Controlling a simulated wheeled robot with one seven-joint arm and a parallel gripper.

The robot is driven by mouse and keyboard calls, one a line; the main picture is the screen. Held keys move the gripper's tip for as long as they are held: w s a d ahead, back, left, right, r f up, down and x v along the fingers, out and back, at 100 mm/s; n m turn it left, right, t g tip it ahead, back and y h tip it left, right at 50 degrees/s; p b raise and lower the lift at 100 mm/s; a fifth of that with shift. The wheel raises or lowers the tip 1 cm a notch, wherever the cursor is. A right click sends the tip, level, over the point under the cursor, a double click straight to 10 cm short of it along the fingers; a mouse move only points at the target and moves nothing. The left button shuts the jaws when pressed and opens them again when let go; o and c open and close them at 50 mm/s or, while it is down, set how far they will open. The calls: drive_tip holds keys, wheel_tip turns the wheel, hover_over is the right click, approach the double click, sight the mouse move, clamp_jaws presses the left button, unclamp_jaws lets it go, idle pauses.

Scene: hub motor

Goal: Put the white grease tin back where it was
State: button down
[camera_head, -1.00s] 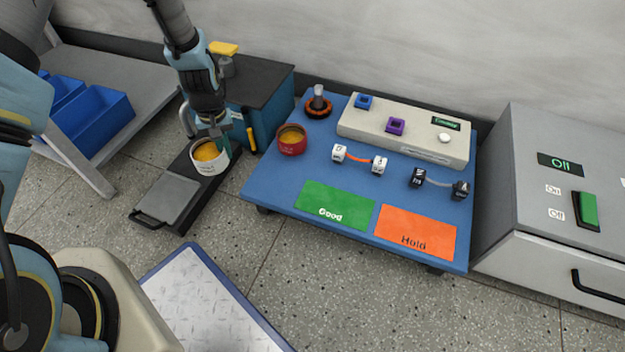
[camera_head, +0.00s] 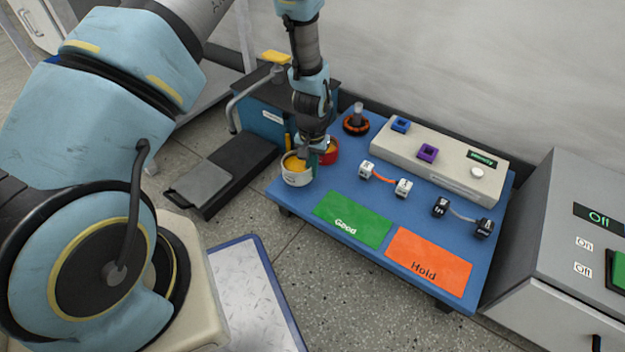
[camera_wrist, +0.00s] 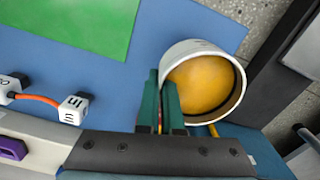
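The white grease tin (camera_head: 297,178), with yellow-orange grease inside, is at the left corner of the blue table (camera_head: 300,200). My gripper (camera_head: 305,155) is over its rim, shut on the tin's wall. In the wrist view the green fingers (camera_wrist: 162,105) straddle the near wall of the white tin (camera_wrist: 240,88), one finger inside the rim. I cannot tell whether the tin's base touches the table or is slightly above it. A red tin (camera_head: 331,155) stands just behind it, partly hidden by my gripper.
A green Good mat (camera_head: 352,220) and an orange Hold mat (camera_head: 430,262) lie at the table's front. White cubes (camera_head: 403,188) with an orange wire lie to the right. A black platform (camera_head: 240,160) with a grey plate (camera_head: 203,185) is on the floor at left.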

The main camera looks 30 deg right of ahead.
drive_tip(key=shift+f+b, duration=0.55)
drive_tip(key=shift+f, duration=1.05)
drive_tip(key=shift+f, duration=0.15)
drive_tip(key=c, duration=1.1)
unclamp_jaws()
